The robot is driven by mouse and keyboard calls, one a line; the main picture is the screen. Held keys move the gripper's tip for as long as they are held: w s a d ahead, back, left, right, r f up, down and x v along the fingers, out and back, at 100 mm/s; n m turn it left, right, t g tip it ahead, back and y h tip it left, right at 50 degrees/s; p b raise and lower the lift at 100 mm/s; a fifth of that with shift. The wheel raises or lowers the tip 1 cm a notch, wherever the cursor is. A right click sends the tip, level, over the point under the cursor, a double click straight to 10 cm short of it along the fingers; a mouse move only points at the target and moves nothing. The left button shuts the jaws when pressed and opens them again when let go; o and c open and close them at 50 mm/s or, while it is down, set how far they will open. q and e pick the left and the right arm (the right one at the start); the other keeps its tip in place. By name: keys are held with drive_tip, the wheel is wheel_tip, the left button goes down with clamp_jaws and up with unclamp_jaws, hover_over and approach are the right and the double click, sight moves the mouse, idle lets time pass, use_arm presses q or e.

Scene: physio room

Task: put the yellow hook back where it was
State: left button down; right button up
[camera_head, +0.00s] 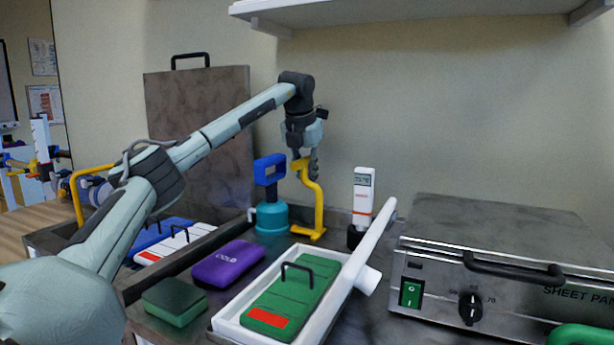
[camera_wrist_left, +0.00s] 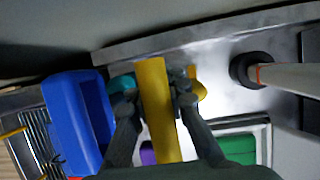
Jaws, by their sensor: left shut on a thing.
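The yellow hook (camera_head: 319,210) stands upright near the back of the grey counter, with its flat foot low at the counter top; I cannot tell whether the foot touches. My left gripper (camera_head: 303,168) reaches down from above and is shut on the upper part of the hook. In the left wrist view the hook (camera_wrist_left: 156,110) runs between the two dark fingers of the left gripper (camera_wrist_left: 154,98). The fingers hide part of the hook's top. My right gripper is not in view.
A teal pot with a blue handle (camera_head: 270,217) stands close left of the hook. A white digital thermometer (camera_head: 363,190) stands to its right. In front are a white tray (camera_head: 229,322) with a green pack, a purple pack (camera_head: 228,263) and a green block (camera_head: 174,302). A steel heater (camera_head: 430,268) fills the right.

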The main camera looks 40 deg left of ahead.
sight(302, 161)
use_arm(q)
drive_tip(key=c, duration=2)
unclamp_jaws()
drive_tip(key=shift+f, duration=0.2)
drive_tip(key=o, duration=0.5)
drive_tip(key=shift+r, duration=0.1)
drive_tip(key=shift+o, duration=0.2)
drive_tip(key=shift+r, duration=0.1)
drive_tip(key=v, duration=1.2)
